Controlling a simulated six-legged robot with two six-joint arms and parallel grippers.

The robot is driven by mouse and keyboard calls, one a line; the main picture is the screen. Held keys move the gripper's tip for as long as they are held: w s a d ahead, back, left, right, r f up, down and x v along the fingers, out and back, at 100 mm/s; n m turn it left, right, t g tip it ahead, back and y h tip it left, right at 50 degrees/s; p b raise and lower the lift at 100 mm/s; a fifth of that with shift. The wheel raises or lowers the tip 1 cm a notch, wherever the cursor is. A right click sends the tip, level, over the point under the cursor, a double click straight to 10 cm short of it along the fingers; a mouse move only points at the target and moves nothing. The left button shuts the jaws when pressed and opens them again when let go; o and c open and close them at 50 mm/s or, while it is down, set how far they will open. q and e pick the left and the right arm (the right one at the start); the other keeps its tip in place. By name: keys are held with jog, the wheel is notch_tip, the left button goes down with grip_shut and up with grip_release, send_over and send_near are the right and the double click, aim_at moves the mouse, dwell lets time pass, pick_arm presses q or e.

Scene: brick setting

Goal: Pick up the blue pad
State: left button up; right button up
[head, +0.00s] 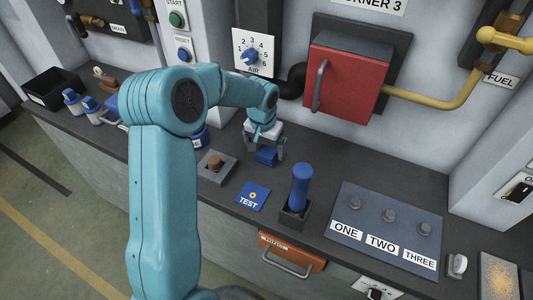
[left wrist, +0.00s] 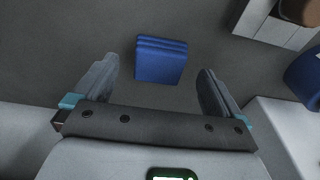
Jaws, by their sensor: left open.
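The blue pad (head: 266,157) is a small ridged blue block on the dark counter, below the red door. It also shows in the left wrist view (left wrist: 161,60), ahead of the fingers and between their lines. My left gripper (head: 267,149) is open and points down over the pad, with one finger to each side. In the left wrist view a gap shows between each finger and the pad, and nothing is held. How high the fingertips are above the counter is hard to tell. My right gripper is not in view.
A brown-knobbed grey box (head: 215,168), a blue TEST plate (head: 252,197) and an upright blue handle (head: 300,187) stand in front of the pad. A red door (head: 345,84) with a grey handle is behind it. A panel with knobs (head: 385,228) lies to the right.

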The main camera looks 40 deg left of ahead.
aim_at(267, 152)
pick_arm(q)
jog(key=f, duration=0.1)
jog(key=w+f, duration=0.1)
jog(key=f, duration=0.1)
jog(key=shift+a+f, duration=0.2)
jog(key=shift+s+d+r, duration=0.15)
jog(key=shift+s, duration=0.1)
jog(key=shift+w, duration=0.15)
jog(key=c, duration=1.1)
jog(key=shift+o, duration=0.2)
notch_tip(267, 152, up, 20)
jog(key=o, duration=0.5)
jog(key=c, duration=0.4)
